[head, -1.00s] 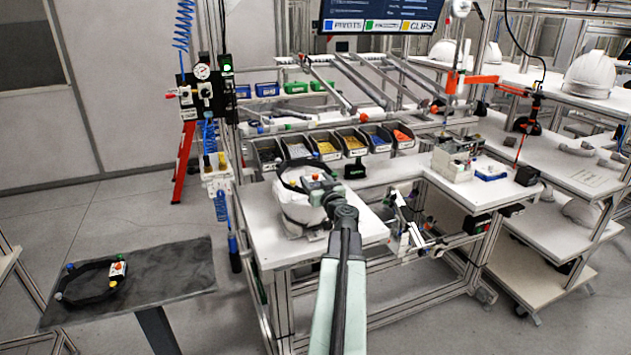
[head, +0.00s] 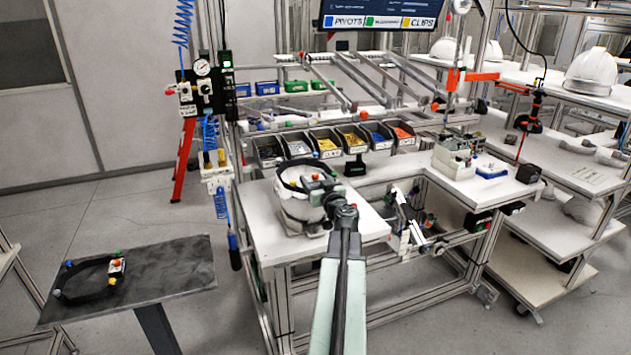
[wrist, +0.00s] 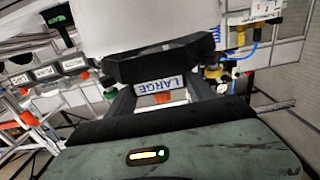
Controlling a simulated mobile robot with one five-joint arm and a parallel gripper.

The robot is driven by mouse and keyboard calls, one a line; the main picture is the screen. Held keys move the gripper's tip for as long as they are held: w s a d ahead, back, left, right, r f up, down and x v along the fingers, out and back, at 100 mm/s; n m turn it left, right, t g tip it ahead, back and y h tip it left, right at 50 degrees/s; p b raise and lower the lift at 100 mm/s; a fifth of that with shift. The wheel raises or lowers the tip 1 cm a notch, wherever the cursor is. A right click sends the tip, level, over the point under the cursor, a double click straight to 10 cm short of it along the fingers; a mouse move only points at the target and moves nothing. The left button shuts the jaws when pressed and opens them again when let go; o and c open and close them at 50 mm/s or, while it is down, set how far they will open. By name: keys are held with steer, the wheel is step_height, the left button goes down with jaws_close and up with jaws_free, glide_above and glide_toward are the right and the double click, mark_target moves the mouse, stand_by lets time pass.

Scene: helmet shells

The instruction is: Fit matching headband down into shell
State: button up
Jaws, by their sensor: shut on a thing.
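The white shell (head: 296,212) sits on the white workbench, open side up. A black headband (head: 287,180) is at the shell's opening, and part of it stands above the rim. My gripper (head: 322,190) is shut on this headband at its near right side. In the wrist view the black headband (wrist: 160,62) lies between the fingers, with a white label reading LARGE (wrist: 160,84) and an orange knob below it. The white shell (wrist: 148,25) is just beyond it. How deep the band sits is hard to tell. A second black headband (head: 88,279) lies on the dark side table.
The dark side table (head: 180,270) stands at the left. Several parts bins (head: 328,144) line the back of the workbench (head: 365,222). A fixture (head: 455,155) stands to the right. More white shells (head: 590,72) are on the right shelves.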

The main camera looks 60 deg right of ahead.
steer(key=shift+f, duration=0.15)
stand_by(0.5)
steer(key=shift+f+b, duration=0.35)
steer(key=shift+b, duration=0.15)
steer(key=shift+f+b, duration=1.15)
steer(key=o, duration=1.5)
steer(key=shift+r, duration=0.1)
steer(key=v, duration=0.7)
steer(key=shift+s+a, duration=0.25)
